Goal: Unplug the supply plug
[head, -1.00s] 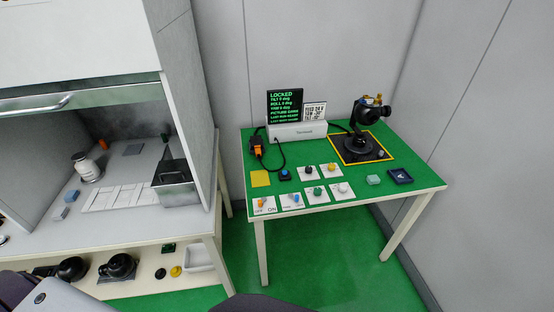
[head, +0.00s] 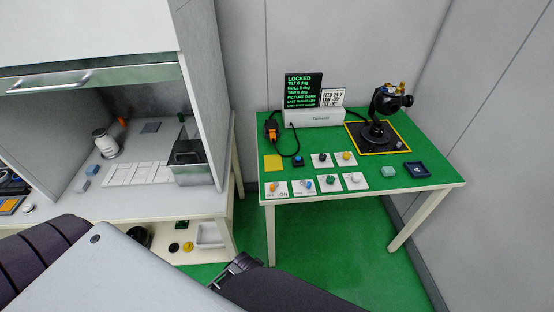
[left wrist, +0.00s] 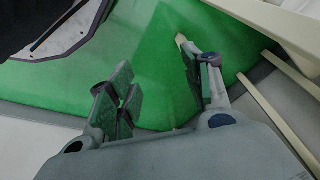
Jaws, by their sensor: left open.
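An orange and black plug (head: 271,129) stands at the back left of the green table (head: 420,150), beside a white box (head: 315,118). A black cable runs from near the plug across the table toward the box. Whether the plug is seated in a socket is too small to tell. My left gripper (left wrist: 160,88) is open and empty in the left wrist view, with green floor behind its fingers. The plug is not visible in that view. My right gripper is not seen.
A dark screen reading LOCKED (head: 303,90) stands behind the box. A black gimbal camera (head: 384,110) stands on a yellow-edged pad at right. Several switch and knob plates lie along the table's front. A fume-hood-like bench (head: 150,205) stands at left, with green floor between.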

